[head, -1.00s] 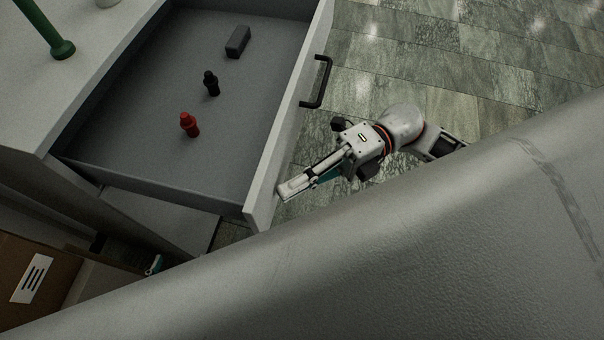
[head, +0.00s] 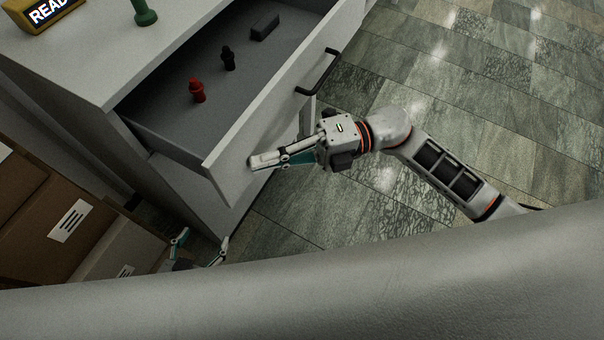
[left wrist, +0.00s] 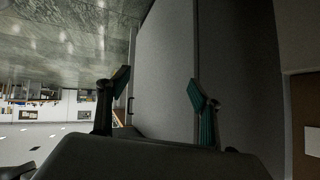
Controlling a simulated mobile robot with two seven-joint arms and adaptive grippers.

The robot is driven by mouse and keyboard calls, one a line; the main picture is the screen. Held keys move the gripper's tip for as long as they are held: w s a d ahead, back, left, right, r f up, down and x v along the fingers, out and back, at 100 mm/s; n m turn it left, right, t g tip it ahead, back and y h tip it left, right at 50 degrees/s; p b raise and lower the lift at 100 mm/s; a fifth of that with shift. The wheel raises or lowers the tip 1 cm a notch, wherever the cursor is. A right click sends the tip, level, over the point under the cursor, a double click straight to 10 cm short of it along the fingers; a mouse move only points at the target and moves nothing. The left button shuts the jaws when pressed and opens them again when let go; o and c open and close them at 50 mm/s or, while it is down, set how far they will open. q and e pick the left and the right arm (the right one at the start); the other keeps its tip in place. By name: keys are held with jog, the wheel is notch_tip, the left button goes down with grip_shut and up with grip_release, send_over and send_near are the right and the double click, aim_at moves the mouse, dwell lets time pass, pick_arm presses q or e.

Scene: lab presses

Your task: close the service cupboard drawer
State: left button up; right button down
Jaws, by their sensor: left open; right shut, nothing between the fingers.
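The service cupboard drawer (head: 272,98) is partly open in the head view. Its pale front has a black handle (head: 320,72). Inside are a red bottle-like piece (head: 198,91), a black one (head: 228,59) and a dark grey block (head: 265,27). My right gripper (head: 254,163) is shut and empty, its fingertips at the outer face of the drawer front near its near corner, seemingly touching. My left gripper (head: 202,243) is open and empty, low beside the cupboard (head: 190,190). In the left wrist view its fingers (left wrist: 160,88) stand apart before a grey panel.
Brown boxes (head: 28,190) with white labels stand at the left. A green post (head: 145,14) and a yellow lettered block (head: 42,12) are on the cupboard top. Open tiled floor (head: 480,100) lies right of the drawer. A grey surface fills the bottom of the head view.

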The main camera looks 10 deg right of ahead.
jog(key=w+a+b, duration=0.1)
jog(key=w+a, duration=0.3)
jog(key=a, duration=0.1)
jog(key=w+a+b, duration=0.1)
jog(key=w+a, duration=0.3)
jog(key=a, duration=0.2)
jog(key=w+a+b, duration=0.2)
jog(key=w+a, duration=0.2)
jog(key=a, duration=0.2)
jog(key=shift+w+f, duration=0.2)
jog(key=shift+w, duration=0.15)
jog(key=shift+w+a+r, duration=0.1)
jog(key=shift+w+a, duration=0.15)
jog(key=shift+w, duration=0.05)
jog(key=shift+r, duration=0.15)
pick_arm(q)
notch_tip(320, 180, down, 2)
jog(key=shift+w+f, duration=0.1)
jog(key=shift+w, duration=0.05)
pick_arm(e)
jog(key=shift+r, duration=0.1)
pick_arm(q)
jog(key=shift+a, duration=0.1)
jog(key=shift+f, duration=0.1)
